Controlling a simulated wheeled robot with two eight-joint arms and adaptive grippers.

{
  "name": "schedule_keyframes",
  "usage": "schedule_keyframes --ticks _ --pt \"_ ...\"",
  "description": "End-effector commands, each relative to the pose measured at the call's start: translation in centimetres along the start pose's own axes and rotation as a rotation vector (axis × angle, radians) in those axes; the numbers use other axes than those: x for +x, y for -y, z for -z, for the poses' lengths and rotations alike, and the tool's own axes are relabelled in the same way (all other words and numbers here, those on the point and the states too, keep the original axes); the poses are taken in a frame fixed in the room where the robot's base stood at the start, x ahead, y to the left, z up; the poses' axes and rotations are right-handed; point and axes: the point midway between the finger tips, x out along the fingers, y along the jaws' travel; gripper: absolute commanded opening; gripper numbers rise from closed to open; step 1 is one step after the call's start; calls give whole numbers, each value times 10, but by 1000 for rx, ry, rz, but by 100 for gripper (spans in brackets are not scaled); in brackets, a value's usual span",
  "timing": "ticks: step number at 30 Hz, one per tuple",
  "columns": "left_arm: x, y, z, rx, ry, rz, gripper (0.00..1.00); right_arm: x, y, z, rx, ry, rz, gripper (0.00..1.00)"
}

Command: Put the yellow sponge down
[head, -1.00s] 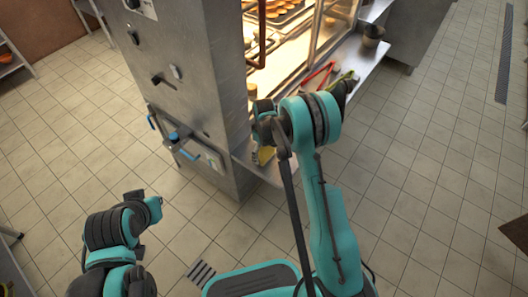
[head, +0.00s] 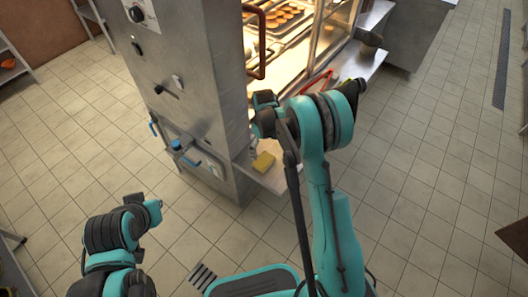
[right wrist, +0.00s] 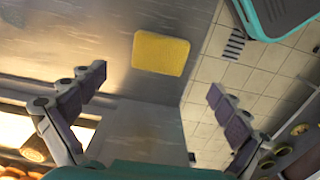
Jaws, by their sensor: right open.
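The yellow sponge (head: 263,162) lies flat on the metal ledge (head: 276,181) at the front of the steel unit, near the ledge's left end. The sponge also shows in the right wrist view (right wrist: 160,54), near the top middle. My right gripper (right wrist: 155,82) is open, its two fingers spread wide with nothing between them. It stands apart from the sponge. In the head view my right arm hides most of this gripper. My left arm is at the lower left; its gripper does not show.
The steel unit (head: 190,75) rises left of the sponge, with a lit case holding trays of baked goods (head: 285,18) beside it. A red-handled item (head: 318,80) lies farther along the ledge, and a metal pot (head: 369,42) stands beyond.

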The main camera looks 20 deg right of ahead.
Motion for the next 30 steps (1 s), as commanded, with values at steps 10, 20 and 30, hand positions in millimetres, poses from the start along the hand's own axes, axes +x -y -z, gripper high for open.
schedule_keyframes --ticks 10,20,30 --pt "-10 0 7 0 0 0 0 -48 2 -3 15 -11 -8 100" --pt "-10 0 7 0 0 0 0 -166 42 -55 214 -172 -105 100" --pt "-10 0 7 0 0 0 0 -234 109 -143 457 -398 -181 100"
